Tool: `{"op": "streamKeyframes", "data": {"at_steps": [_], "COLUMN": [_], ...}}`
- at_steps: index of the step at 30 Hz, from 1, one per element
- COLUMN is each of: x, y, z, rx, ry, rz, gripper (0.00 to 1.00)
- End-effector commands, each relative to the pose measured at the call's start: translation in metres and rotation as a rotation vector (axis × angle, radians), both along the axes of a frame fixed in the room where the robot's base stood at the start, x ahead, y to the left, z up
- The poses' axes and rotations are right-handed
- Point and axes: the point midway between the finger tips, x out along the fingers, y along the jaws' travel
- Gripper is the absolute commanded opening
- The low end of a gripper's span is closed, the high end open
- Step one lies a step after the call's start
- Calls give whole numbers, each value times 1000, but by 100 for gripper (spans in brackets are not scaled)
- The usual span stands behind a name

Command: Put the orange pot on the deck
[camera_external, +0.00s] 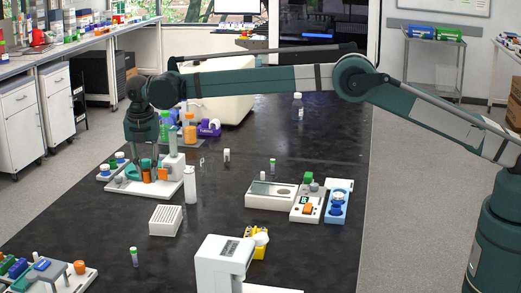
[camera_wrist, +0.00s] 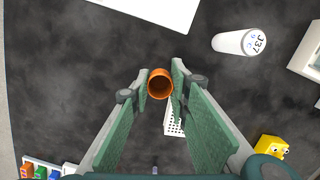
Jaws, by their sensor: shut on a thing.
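The orange pot (camera_wrist: 160,84) is a small round cup with an open top, held between the fingertips of my gripper (camera_wrist: 159,88) in the wrist view. In the external view the pot (camera_external: 147,175) shows just under my gripper (camera_external: 146,166). A flat white board (camera_external: 148,191), which may be the deck, lies on the dark bench below and behind it. A white edge of it (camera_wrist: 160,8) shows at the top of the wrist view. The pot appears over dark bench there; its height above the surface is hard to tell.
A white bottle (camera_external: 190,185) stands right of the board. A white perforated rack (camera_external: 165,220) lies nearer the camera. A yellow object (camera_external: 257,240), a white machine (camera_external: 220,265) and a board with coloured blocks (camera_external: 80,284) are nearby. The bench's middle is mostly bare.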

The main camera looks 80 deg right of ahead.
Motion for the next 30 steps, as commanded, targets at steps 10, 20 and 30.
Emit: {"op": "streamKeyframes", "data": {"at_steps": [10, 20, 30], "x": [34, 53, 58], "y": [22, 44, 51], "z": [-3, -7, -8], "rx": [-1, 0, -1], "ry": [1, -1, 0], "rz": [388, 739, 873], "gripper": [10, 10, 10]}}
